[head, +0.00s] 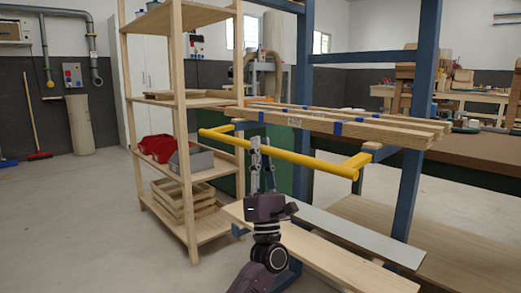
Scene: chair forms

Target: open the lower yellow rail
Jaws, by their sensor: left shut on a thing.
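The yellow rail (305,160) is a long horizontal bar in the middle of the head view. Its two ends join short yellow side arms that run back to the blue rack (405,175). My left gripper (257,148) reaches up from below and is shut on the rail, left of its middle. The fingers hide a short piece of the bar. No second yellow rail shows in this view. My right gripper is not in view.
Wooden boards (325,123) with blue marks lie on the rack just behind and above the rail. Lower boards (335,262) lie beneath it. A wooden shelf unit (187,215) with red bins (155,147) stands close on the left. The floor (70,225) at far left is clear.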

